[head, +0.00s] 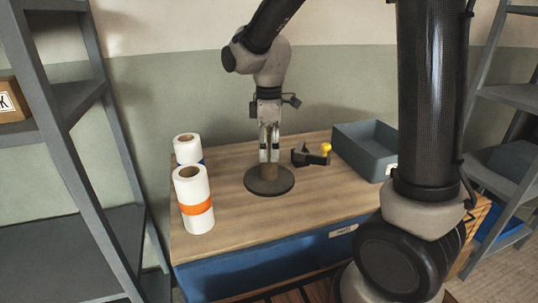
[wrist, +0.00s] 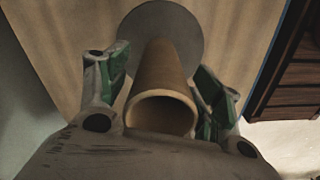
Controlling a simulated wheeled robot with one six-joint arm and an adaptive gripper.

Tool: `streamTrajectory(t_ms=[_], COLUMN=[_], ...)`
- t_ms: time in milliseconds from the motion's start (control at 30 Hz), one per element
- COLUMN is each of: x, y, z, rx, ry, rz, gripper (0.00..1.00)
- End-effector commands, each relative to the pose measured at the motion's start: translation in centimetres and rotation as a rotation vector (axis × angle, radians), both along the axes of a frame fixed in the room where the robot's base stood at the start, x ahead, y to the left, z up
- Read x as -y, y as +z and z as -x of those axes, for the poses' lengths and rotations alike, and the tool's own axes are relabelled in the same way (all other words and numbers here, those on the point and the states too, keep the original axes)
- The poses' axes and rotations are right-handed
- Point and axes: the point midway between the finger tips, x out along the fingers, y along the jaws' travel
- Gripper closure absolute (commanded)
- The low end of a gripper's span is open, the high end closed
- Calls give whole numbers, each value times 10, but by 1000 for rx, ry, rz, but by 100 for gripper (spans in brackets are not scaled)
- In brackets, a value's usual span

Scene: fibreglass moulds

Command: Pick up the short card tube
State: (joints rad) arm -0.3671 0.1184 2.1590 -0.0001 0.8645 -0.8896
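The short card tube (wrist: 162,75) is brown and hollow. It stands upright on a dark grey round disc (head: 269,181) on the wooden table; the disc also shows in the wrist view (wrist: 185,22). In the head view the tube (head: 268,172) is partly hidden by the fingers. My gripper (head: 269,158) points straight down over the disc. In the wrist view my gripper's green-padded fingers (wrist: 165,78) stand on either side of the tube, with narrow gaps showing between pads and tube. The gripper looks open around it.
Two white rolls, one with an orange band (head: 196,205) and one behind it (head: 187,150), stand left on the table (head: 235,225). A black tool with a yellow knob (head: 325,148) and a grey tray (head: 356,163) are at right. Shelves (head: 75,160) flank the table.

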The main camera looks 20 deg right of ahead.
Motion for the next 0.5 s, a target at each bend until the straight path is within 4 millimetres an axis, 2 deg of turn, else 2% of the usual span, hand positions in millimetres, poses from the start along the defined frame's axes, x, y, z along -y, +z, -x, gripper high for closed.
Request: streamTrajectory(t_ms=[33,200,500], x=[0,0,0], y=[0,0,1], z=[0,0,0], rx=[0,0,1], ry=[0,0,0], rz=[0,0,0], gripper=[47,78,78])
